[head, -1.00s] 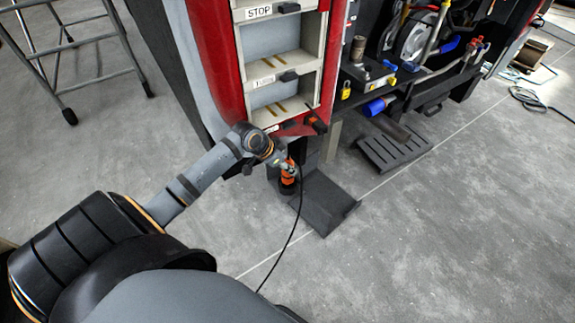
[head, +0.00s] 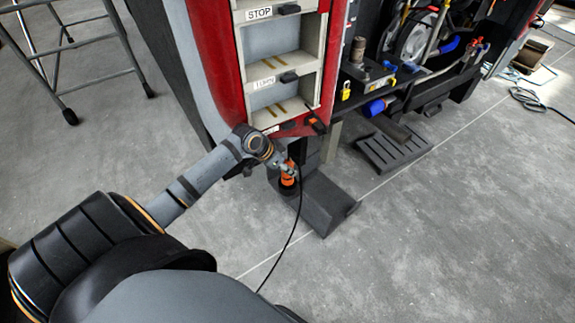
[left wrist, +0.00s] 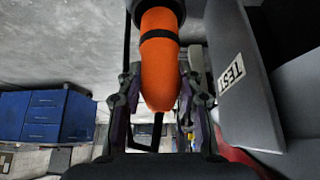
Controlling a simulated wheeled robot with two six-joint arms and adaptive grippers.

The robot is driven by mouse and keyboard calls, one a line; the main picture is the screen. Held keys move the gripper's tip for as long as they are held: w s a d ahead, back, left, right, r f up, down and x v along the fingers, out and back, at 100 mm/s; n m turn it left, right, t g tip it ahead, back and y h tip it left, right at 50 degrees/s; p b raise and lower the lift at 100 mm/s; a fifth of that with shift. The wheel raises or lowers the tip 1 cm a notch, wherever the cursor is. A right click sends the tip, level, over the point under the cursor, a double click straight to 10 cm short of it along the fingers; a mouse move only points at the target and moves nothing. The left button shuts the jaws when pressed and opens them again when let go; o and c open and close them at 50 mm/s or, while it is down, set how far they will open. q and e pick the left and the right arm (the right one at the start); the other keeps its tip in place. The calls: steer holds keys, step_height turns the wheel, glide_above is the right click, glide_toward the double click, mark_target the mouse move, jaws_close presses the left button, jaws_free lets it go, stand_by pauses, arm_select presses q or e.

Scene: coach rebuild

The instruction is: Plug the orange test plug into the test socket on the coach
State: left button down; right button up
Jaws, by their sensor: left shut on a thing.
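The orange test plug (head: 288,178) is held by my left gripper (head: 287,168) beside the lower corner of the red coach (head: 214,60). In the left wrist view, the plug's rounded orange body (left wrist: 160,65) has a black band and lies between the two fingers of the gripper (left wrist: 160,98), which is shut on it. A black collar at its far end runs to the top edge. A grey plate with a TEST label (left wrist: 232,80) stands to the right. I cannot see a socket opening or tell whether the plug is seated. My right gripper is out of view.
A dark block (head: 326,204) lies just right of the plug. A black cable (head: 288,243) runs from the plug across the floor. A slatted black step (head: 395,150) is further right. A metal trestle (head: 85,85) stands at left.

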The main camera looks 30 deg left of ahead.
mark_target(286, 180)
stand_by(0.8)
arm_select(q)
steer(key=shift+f, duration=0.1)
stand_by(0.3)
steer(key=shift+f+b, duration=0.55)
steer(key=shift+f, duration=0.8)
stand_by(0.3)
steer(key=shift+r+p, duration=0.2)
steer(key=shift+p, duration=0.25)
steer(key=shift+f, duration=0.1)
stand_by(0.3)
steer(key=shift+p, duration=0.35)
